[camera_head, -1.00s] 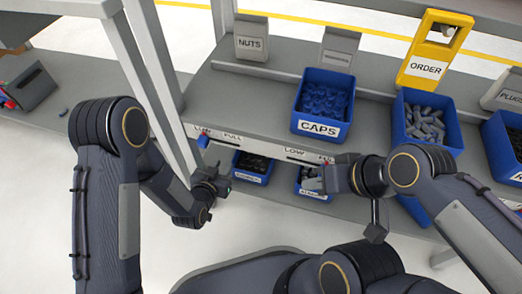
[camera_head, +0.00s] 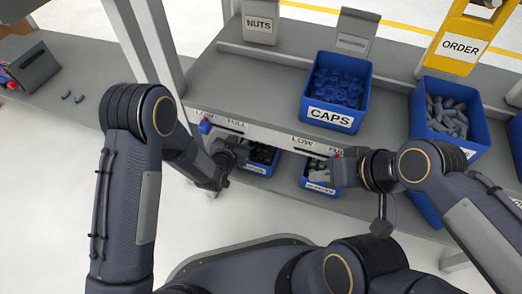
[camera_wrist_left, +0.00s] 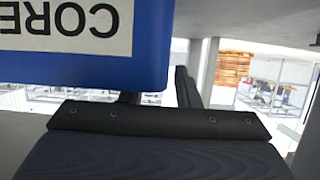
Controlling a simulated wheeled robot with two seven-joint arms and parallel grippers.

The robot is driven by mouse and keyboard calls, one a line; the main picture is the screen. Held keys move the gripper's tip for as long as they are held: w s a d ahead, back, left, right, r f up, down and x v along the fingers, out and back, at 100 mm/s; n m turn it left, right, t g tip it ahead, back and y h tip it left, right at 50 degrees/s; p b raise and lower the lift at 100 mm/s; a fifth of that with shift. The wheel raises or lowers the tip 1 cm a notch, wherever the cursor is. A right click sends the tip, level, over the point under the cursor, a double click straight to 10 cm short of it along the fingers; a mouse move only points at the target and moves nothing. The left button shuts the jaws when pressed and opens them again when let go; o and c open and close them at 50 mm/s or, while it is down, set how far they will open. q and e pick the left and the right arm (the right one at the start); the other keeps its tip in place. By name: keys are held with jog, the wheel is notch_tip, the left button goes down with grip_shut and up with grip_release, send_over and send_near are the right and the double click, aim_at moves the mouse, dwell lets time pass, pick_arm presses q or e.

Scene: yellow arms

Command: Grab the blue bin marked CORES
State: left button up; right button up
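A blue bin with a white label (camera_wrist_left: 70,28) fills the upper left of the left wrist view, where the label shows upside down and cut off, its visible letters reading "CORE". In the head view a blue bin with dark contents (camera_head: 258,162) sits on the lower shelf; its label is too small to read. My left gripper (camera_head: 228,150) is at that bin's left side and partly covers it. In the left wrist view its fingers (camera_wrist_left: 158,94) look apart, one partly hidden behind the bin. My right gripper (camera_head: 342,168) is by the right lower bin; its fingers are unclear.
A second lower bin (camera_head: 318,176) holds grey parts. The CAPS bin (camera_head: 331,116) and a bin of grey parts (camera_head: 446,128) stand on the shelf above. The shelf edge with its LOW and FULL labels (camera_head: 270,135) overhangs the lower bins. A post (camera_head: 150,45) rises at left.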

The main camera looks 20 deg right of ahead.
pick_arm(q)
grip_shut()
dwell(1.4)
